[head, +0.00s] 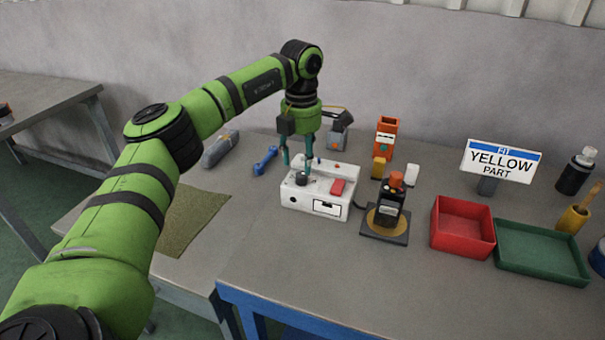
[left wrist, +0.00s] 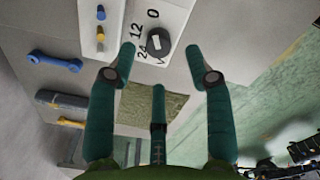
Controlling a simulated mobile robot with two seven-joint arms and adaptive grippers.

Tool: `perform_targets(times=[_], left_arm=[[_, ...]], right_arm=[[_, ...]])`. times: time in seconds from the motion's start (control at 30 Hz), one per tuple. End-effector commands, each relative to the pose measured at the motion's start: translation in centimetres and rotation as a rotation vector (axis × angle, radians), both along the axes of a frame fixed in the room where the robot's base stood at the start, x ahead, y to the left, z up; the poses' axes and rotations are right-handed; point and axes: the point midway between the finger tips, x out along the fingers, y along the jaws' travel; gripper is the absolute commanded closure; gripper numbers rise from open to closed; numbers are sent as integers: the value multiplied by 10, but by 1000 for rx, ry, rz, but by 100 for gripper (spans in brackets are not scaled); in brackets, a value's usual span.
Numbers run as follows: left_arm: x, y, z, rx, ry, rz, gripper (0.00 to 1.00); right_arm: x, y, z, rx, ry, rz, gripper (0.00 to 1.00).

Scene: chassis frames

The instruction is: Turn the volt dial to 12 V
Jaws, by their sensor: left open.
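A white box (head: 300,198) stands on the grey table, with a red rocker switch (head: 338,187) on top. The black volt dial (head: 301,178) is on its top left; it also shows in the left wrist view (left wrist: 157,42), with a white pointer mark and the labels 0, 12, 24 and V beside it. Which label the pointer faces, I cannot tell surely. My left gripper (head: 297,162) is open and empty, pointing down just above the dial. In the left wrist view its fingers (left wrist: 160,52) are spread to either side of the dial, apart from it. My right gripper is not in view.
A black device with an orange top (head: 390,203) stands right of the box on a dark pad. A red bin (head: 462,241), a green tray (head: 541,265) and a "YELLOW PART" sign (head: 500,161) are further right. The front table area is clear.

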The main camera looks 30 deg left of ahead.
Motion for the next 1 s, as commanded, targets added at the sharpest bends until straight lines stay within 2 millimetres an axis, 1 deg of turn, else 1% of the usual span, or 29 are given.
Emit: perform_targets(times=[0.03,0.1,0.2,0.33,0.4,0.53,0.63,0.67,0.7,0.77,0.8,1.0], left_arm=[[-1,0,-8,1,5,-2,48],[-1,0,-20,1,5,-2,48],[-1,0,-33,0,4,-2,48],[0,-1,-43,-1,2,-2,48],[0,-1,-46,-2,1,-2,48],[0,-1,-47,-1,0,-2,48],[0,-1,-47,-2,0,-2,48],[0,-1,-47,-2,0,-2,56],[0,-1,-47,-2,0,-2,72],[0,-1,-47,-2,0,-2,96],[0,-1,-47,-2,0,-2,100],[0,-1,-47,-2,-1,-2,100]], right_arm=[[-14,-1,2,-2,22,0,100],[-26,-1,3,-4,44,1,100],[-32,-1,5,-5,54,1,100],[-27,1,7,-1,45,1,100],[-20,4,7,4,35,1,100],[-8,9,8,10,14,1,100],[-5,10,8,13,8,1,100],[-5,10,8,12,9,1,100],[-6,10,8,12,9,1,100],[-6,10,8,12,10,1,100],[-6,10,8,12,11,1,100],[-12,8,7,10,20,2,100]])
